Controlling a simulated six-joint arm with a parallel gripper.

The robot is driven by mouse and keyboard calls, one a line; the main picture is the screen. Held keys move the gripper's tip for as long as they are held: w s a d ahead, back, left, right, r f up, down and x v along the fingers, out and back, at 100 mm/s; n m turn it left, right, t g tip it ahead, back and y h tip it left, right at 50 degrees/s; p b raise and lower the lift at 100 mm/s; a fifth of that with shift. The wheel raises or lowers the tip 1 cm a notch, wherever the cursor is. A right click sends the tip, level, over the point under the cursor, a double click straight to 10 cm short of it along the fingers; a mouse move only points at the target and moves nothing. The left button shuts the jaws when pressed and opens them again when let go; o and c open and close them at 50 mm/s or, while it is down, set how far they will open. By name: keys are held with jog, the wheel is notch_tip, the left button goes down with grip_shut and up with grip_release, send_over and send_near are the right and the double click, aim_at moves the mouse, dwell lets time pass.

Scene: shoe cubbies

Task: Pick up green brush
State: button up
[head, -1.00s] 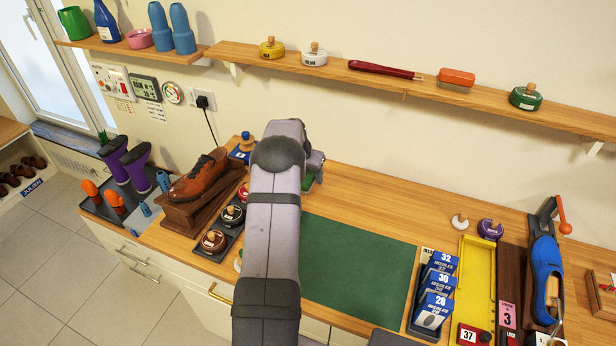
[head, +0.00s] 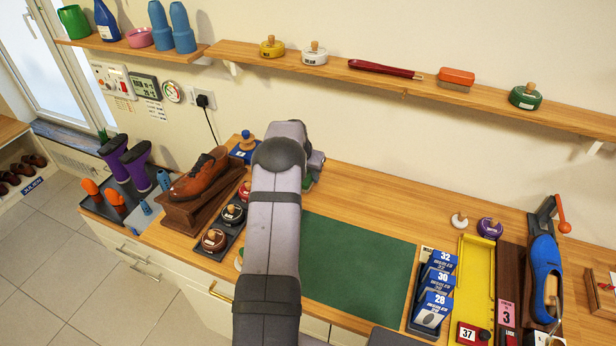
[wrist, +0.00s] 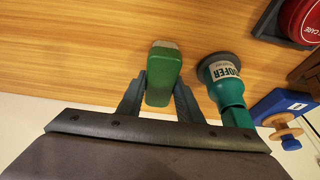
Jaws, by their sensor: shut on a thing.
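The green brush (wrist: 160,78) has a green body with a pale far end. In the wrist view it sits between the two fingers of my gripper (wrist: 159,102), which is shut on it. The wood counter (wrist: 75,50) lies behind it, and I cannot tell whether the brush touches the counter. In the head view my arm hides most of the gripper, and only a small bit of green (head: 308,183) shows at its right side.
A teal labelled bottle (wrist: 224,82) stands close to the right of the brush. A blue block with a wooden knob (wrist: 284,115) and a red tin (wrist: 302,20) are farther right. The green mat (head: 358,265) is bare. Insole boxes (head: 433,290) stand right of it.

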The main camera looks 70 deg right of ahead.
notch_tip(320, 180, up, 10)
jog(key=b, duration=0.3)
jog(key=shift+f, duration=0.1)
